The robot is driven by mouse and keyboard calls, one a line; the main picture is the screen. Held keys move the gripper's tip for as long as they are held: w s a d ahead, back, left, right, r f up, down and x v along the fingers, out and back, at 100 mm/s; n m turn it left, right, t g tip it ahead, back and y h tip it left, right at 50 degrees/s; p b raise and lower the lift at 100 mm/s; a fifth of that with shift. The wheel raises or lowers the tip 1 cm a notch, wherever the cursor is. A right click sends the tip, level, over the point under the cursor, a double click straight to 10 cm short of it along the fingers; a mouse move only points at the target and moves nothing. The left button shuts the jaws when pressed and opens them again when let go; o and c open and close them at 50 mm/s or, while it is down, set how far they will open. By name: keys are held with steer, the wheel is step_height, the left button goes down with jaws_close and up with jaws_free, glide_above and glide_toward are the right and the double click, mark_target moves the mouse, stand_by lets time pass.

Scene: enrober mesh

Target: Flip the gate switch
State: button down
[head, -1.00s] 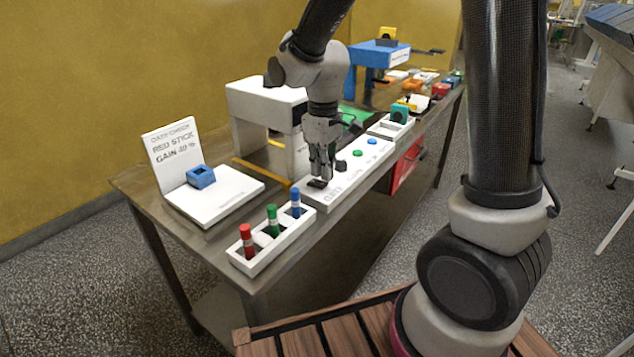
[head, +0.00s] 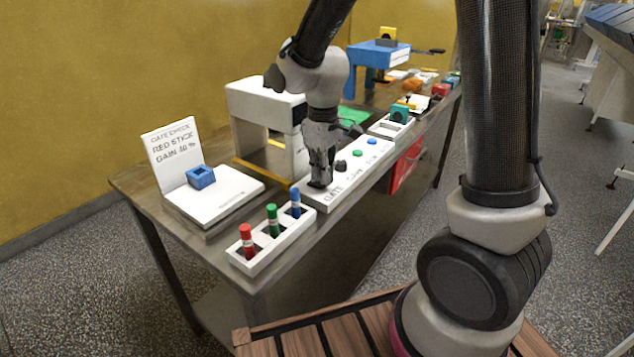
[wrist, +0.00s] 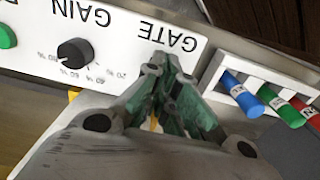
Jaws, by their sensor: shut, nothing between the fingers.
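A white control panel (head: 347,174) lies on the metal table, with a word GATE at its near end. My gripper (head: 319,184) is shut and points down at this GATE end, its fingertips at or just above the panel. In the wrist view my gripper (wrist: 160,62) has its fingers together beside the GATE lettering. The gate switch itself is hidden under the fingers, so I cannot tell its position or whether they touch it. A black gain knob (wrist: 75,52) sits beside it on the panel, and a green button (head: 357,154) and a blue button (head: 372,141) are farther along.
A white holder (head: 254,266) with red, green and blue sticks stands close to the panel's near end. A sign (head: 172,153) reads "RED STICK GAIN 40 %", with a blue square block (head: 201,177) before it. A white arch-shaped machine (head: 262,100) stands behind my gripper.

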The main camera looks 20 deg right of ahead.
steer(key=shift+f, duration=0.55)
steer(key=shift+r, duration=3.5)
